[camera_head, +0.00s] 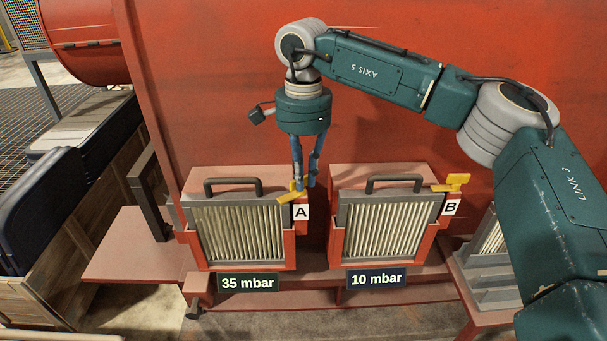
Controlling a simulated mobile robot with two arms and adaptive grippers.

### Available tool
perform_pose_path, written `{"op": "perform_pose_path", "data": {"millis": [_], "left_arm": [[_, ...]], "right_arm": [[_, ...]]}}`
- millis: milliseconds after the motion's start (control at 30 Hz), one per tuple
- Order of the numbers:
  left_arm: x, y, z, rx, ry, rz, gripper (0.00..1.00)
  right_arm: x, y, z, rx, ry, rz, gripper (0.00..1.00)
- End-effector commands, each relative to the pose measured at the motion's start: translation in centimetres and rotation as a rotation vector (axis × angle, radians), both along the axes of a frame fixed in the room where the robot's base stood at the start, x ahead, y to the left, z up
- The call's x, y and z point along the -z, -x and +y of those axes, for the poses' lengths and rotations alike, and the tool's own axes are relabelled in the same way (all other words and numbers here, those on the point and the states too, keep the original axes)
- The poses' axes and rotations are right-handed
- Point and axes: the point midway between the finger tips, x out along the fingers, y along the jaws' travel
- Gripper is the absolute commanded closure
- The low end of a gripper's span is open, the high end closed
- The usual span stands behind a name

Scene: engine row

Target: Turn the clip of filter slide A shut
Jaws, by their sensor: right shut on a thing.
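Filter slide A (240,234) sits in its red housing on the left, a pleated filter in a grey frame with a dark handle on top. Its yellow clip (289,198) is at the top right corner of the frame, above the white A label (301,212). The clip lies slanted, its left end lower and over the frame's corner. My right gripper (301,188) reaches down from above and is shut on the clip, its blue fingers hiding part of it. My left gripper is not in view.
Filter slide B (384,231) sits to the right, its yellow clip (452,184) at its top right corner. Signs below read 35 mbar (248,283) under A and 10 mbar (376,279) under B. A red wall stands close behind. A grey frame (485,260) stands at right, partly behind my arm.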

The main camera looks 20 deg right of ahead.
Motion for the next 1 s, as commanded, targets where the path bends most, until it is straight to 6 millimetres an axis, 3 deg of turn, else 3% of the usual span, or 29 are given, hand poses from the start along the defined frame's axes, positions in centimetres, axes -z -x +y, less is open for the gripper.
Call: {"op": "perform_pose_path", "data": {"millis": [500, 1000], "left_arm": [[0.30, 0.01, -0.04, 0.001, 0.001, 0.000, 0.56], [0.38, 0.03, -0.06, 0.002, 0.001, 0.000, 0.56]], "right_arm": [[-0.08, 0.14, 0.13, 0.419, 0.000, -0.003, 1.00], [-0.12, 0.20, 0.20, 0.557, 0.000, -0.003, 1.00]]}}
